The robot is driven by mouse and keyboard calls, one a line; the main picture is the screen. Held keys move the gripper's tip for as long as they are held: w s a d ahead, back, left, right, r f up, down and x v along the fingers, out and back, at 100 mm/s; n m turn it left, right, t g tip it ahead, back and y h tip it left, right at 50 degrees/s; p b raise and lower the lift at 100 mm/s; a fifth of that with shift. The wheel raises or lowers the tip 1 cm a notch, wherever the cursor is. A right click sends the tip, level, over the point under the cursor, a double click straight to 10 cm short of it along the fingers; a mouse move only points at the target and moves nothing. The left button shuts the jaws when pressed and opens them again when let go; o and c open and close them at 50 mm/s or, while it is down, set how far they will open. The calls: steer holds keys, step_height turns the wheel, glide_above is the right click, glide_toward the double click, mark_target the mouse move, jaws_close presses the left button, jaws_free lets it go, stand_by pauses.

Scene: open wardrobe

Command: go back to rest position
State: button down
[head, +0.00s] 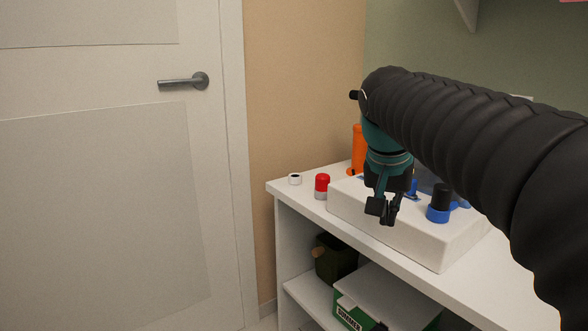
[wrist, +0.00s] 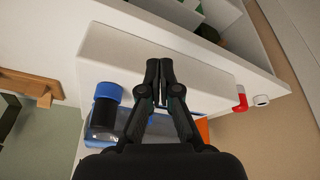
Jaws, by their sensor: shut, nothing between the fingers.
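My gripper (head: 384,211) hangs at the end of my dark arm, in front of and above the white box on the shelf top. Its fingers are together and empty, pointing down. In the wrist view my gripper (wrist: 159,66) shows its two fingers side by side, with the white box (wrist: 200,70) behind them. Nothing is held. My arm hides part of the shelf top and the things on it in the head view.
A green-and-white box (head: 350,313) sits below. A closed door (head: 110,200) stands left.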

steer(key=s+f+n+t+y+p, duration=0.1)
steer(key=s+f+n, duration=0.1)
steer(key=s+f, duration=0.5)
steer(key=s+f+n+t+y+p, duration=0.1)
steer(key=s+f+n+p, duration=0.1)
steer(key=s+f, duration=0.5)
steer(key=shift+s+a+n, duration=0.45)
steer(key=shift+s+n, duration=0.05)
steer(key=shift+s, duration=1.75)
